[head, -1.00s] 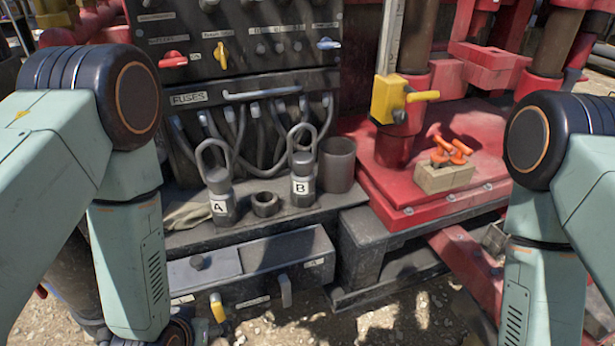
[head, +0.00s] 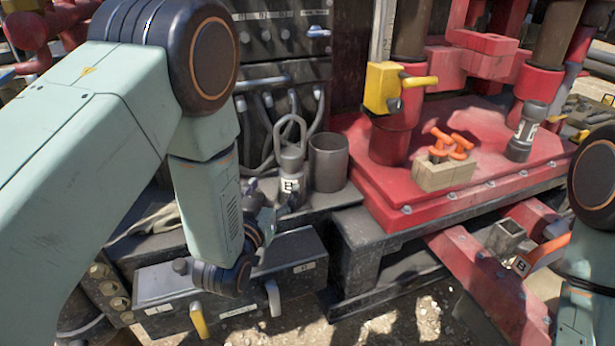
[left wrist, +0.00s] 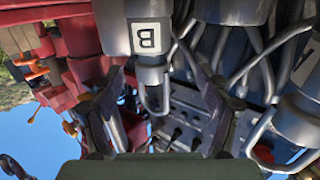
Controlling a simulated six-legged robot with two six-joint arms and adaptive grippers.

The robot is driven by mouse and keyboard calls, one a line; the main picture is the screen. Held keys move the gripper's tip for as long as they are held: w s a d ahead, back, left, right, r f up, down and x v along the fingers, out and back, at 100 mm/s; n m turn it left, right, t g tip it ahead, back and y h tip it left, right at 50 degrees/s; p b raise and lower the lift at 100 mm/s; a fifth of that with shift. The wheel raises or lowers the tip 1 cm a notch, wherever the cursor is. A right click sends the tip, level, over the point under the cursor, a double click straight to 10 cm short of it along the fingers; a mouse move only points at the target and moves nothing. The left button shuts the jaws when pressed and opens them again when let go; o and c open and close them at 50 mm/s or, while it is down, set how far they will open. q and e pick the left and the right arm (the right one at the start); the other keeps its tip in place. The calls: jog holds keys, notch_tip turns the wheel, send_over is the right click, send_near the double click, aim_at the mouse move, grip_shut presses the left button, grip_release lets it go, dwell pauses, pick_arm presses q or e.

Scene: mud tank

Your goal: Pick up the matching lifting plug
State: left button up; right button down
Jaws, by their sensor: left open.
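A dark grey lifting plug with a wire loop and a white label (head: 291,163) stands upright on the ledge. In the left wrist view plug B (left wrist: 148,75) hangs inverted, its label reading B. My left gripper (head: 260,209) is low beside its left side in the head view. In the left wrist view my left gripper (left wrist: 150,90) is open, its fingers spread either side of plug B's neck and loop; contact cannot be told. A second looped plug (left wrist: 300,118) shows at the right edge there. It is hidden behind my left arm in the head view. My right gripper is out of view.
A grey open cup (head: 329,162) stands just right of plug B. Cables and a panel rise behind. The red platform (head: 480,180) carries a tan block (head: 445,174) with orange pieces and a labelled grey cylinder (head: 523,132). An orange part marked B (head: 543,254) is near my right arm.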

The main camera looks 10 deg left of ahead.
aim_at(288, 168)
pick_arm(q)
jog(key=shift+w+d+r+t, duration=0.3)
jog(key=shift+w+d+r, duration=0.2)
jog(key=shift+r, duration=0.2)
jog(key=shift+w+f, duration=0.25)
jog(key=shift+w, duration=0.85)
jog(key=shift+w+b, duration=0.45)
jog(key=shift+w, duration=0.25)
jog(key=w, duration=0.3)
jog(key=w+b, duration=0.1)
jog(key=shift+w+d, duration=0.2)
jog(key=shift+d, duration=0.15)
jog(key=shift+s+r, duration=0.15)
jog(key=shift+s, duration=0.1)
jog(key=shift+c, duration=0.6)
jog(key=shift+w, duration=0.2)
jog(key=c, duration=0.4)
jog(key=shift+s, duration=0.1)
jog(key=c, duration=0.5)
grip_shut()
jog(key=shift+w+r, duration=0.2)
